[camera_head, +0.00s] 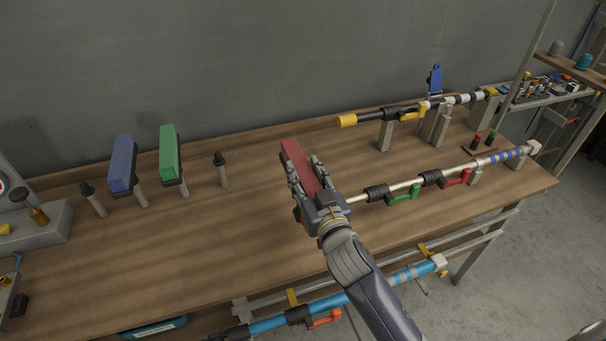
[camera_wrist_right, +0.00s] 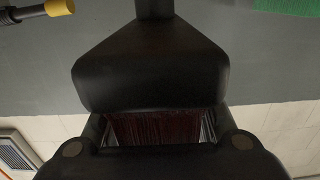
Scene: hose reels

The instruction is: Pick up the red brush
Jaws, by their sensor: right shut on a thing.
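The red brush (camera_head: 297,163) is a long block held in my right gripper (camera_head: 307,180), whose fingers lie along both sides of it. It appears raised over the middle of the table. The brush's lower part is hidden by the gripper in the head view. My left gripper is in neither view.
A blue brush (camera_head: 122,164) and a green brush (camera_head: 169,153) stand on posts at the left of the wooden table (camera_head: 230,235), near bare posts (camera_head: 221,170). Poles with coloured handles (camera_head: 405,190) rest on supports at the right. The table's middle left is clear.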

